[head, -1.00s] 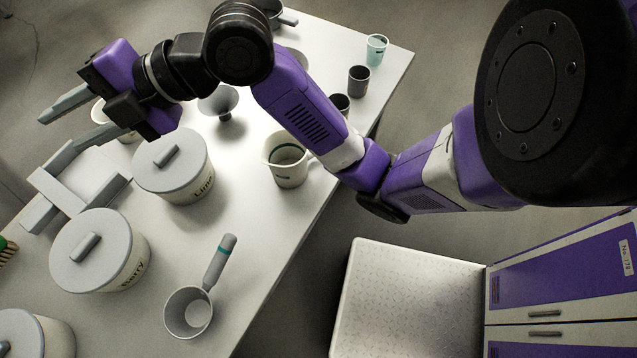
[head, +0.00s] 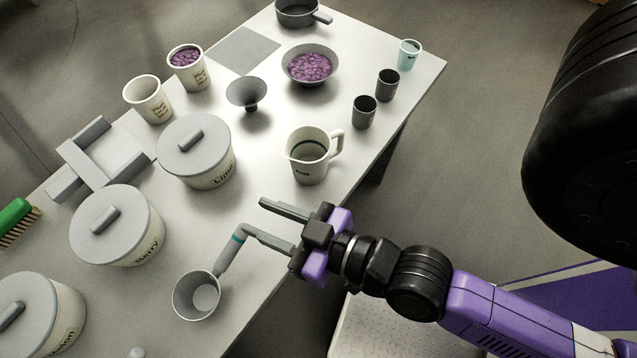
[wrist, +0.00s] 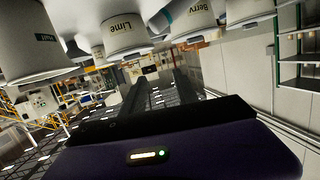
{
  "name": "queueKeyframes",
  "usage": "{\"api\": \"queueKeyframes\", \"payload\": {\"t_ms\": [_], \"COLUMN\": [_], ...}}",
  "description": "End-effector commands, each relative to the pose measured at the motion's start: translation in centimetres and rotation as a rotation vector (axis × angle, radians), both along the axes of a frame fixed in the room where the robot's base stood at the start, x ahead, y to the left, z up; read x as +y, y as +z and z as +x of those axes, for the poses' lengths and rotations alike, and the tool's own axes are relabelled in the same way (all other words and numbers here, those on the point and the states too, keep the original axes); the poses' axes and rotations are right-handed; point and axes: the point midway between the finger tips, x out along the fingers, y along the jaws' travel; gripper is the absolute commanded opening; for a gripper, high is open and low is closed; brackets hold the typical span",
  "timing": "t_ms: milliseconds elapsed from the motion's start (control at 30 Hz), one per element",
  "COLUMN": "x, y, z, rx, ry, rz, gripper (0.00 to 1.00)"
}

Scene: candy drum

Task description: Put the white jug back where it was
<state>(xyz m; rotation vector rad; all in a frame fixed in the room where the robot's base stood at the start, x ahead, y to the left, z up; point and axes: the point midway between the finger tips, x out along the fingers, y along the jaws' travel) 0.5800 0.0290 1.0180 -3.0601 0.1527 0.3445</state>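The white jug (head: 310,157) stands upright on the table near its right edge, its handle towards the right. Its inside shows a dark ring line, and its bottom is hard to make out. My gripper (head: 254,217) is open and empty, in front of the jug and apart from it, fingers pointing left over the table edge. One fingertip overlaps the handle end of a grey scoop (head: 196,294) in the head view; I cannot tell if they touch. In the wrist view, a white vessel with a teal label, probably the jug (wrist: 38,42), shows at upper left.
Lidded Lime (head: 212,168) and Berry (head: 125,245) tubs stand left of my gripper. Behind the jug are dark cups (head: 364,113), a bowl of purple candy (head: 310,67), a funnel (head: 247,92), two white cups (head: 150,104) and a bare grey mat (head: 241,51).

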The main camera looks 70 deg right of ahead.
Motion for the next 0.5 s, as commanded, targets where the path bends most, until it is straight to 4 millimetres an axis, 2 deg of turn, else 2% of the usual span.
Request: {"api": "queueKeyframes", "payload": {"t_ms": [33, 100, 200, 333, 500], "x": [-0.2, -0.9, -1.9, -2.6, -2.9], "y": [-0.7, -0.9, -0.7, -0.3, 0.1], "z": [-2.7, -5.4, -8.3, -10.5, -11.3], "rx": [0.027, 0.038, 0.048, 0.049, 0.047], "ry": [0.012, 0.025, 0.055, 0.092, 0.108], "rz": [-0.006, -0.013, -0.029, -0.041, -0.046], "gripper": [0.36, 0.36, 0.36, 0.36, 0.36]}}
